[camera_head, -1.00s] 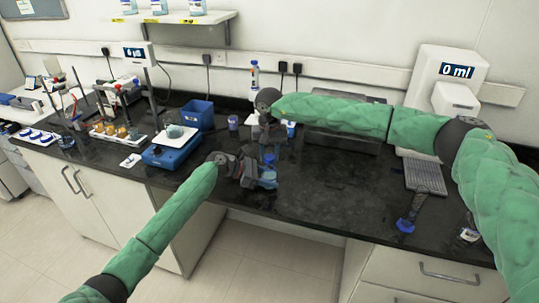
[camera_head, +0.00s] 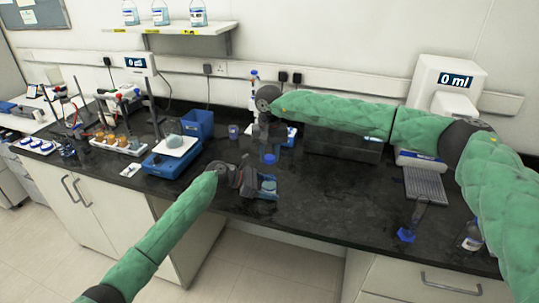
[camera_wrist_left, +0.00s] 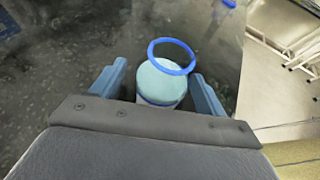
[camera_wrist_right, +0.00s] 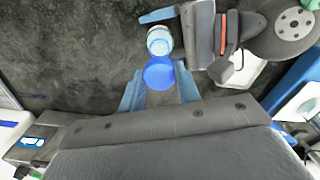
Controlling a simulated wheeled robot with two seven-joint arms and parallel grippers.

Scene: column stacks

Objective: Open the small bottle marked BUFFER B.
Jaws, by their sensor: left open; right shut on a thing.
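A small clear bottle with pale blue contents (camera_head: 268,187) stands near the front of the counter; I cannot read its label. Its top shows uncapped in the right wrist view (camera_wrist_right: 159,45). My right gripper (camera_wrist_right: 159,90) is shut on a blue cap (camera_wrist_right: 159,73). In the head view the cap (camera_head: 269,158) is above the bottle, apart from it.
A blue stirrer or scale (camera_head: 165,160) and a blue bin (camera_head: 198,124) stand to the left. Another bottle (camera_head: 472,236) and a blue-based item (camera_head: 406,235) are near the right front edge. A white dispenser (camera_head: 445,80) reads 0 ml.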

